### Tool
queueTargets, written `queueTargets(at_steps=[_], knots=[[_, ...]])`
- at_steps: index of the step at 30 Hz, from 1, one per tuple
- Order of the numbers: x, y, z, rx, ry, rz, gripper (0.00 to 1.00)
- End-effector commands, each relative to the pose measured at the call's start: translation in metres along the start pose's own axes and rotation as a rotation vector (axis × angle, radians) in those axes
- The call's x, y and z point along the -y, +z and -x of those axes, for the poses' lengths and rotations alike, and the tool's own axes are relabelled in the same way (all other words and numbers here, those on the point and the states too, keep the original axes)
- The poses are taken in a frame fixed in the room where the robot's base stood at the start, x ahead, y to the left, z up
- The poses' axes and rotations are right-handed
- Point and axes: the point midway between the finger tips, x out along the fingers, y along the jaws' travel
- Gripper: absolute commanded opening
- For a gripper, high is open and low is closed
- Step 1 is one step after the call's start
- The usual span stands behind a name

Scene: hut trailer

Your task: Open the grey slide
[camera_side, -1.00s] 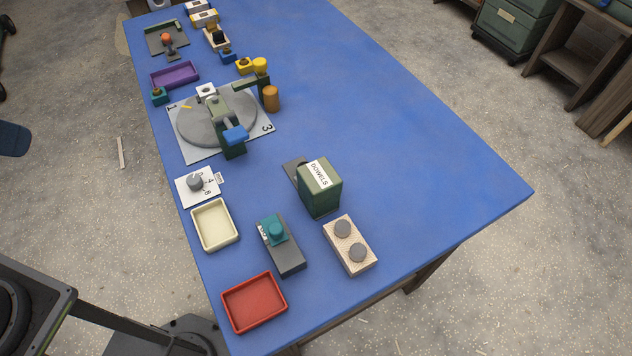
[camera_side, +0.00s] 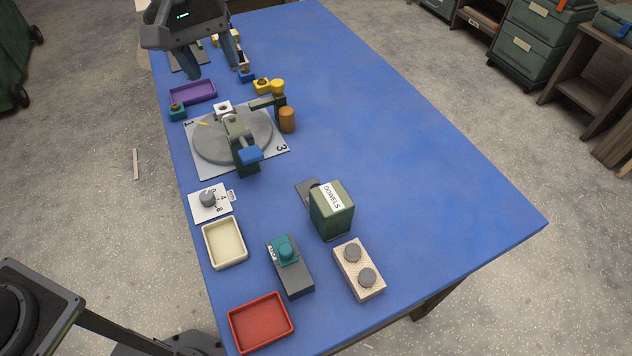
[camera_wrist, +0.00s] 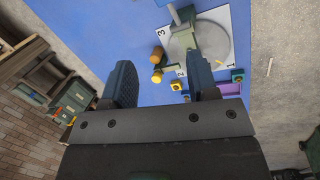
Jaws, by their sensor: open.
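My gripper (camera_side: 216,72) hangs at the far left end of the blue table in the side view, open and empty, fingers pointing down. In the wrist view its fingers (camera_wrist: 162,82) are well apart. I cannot tell for sure which part is the grey slide. A grey plate (camera_side: 178,60), which carried an orange knob a second ago, lies at the far left behind my gripper and is mostly hidden. A cream block (camera_side: 243,60) stands by the right finger, partly covered.
A purple tray (camera_side: 193,92), a teal block (camera_side: 177,112) and yellow blocks (camera_side: 262,85) lie nearby. A round grey turntable (camera_side: 213,150) with a green lever stands in front. A green DOWELS box (camera_side: 332,212) is nearer. The table's right side is clear (camera_side: 400,130).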

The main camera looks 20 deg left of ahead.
Motion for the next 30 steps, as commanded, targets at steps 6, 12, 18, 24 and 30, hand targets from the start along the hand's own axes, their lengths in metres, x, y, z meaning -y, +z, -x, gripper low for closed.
queueTargets(at_steps=[6,12,18,24,30], knots=[[-0.061,-0.015,-0.080,0.150,-0.062,0.157,0.54],[-0.091,-0.013,-0.140,0.239,-0.116,0.265,0.54],[-0.099,-0.009,-0.164,0.270,-0.142,0.307,0.54],[-0.097,-0.003,-0.185,0.273,-0.145,0.310,0.54],[-0.093,0.009,-0.223,0.273,-0.146,0.310,0.54]])
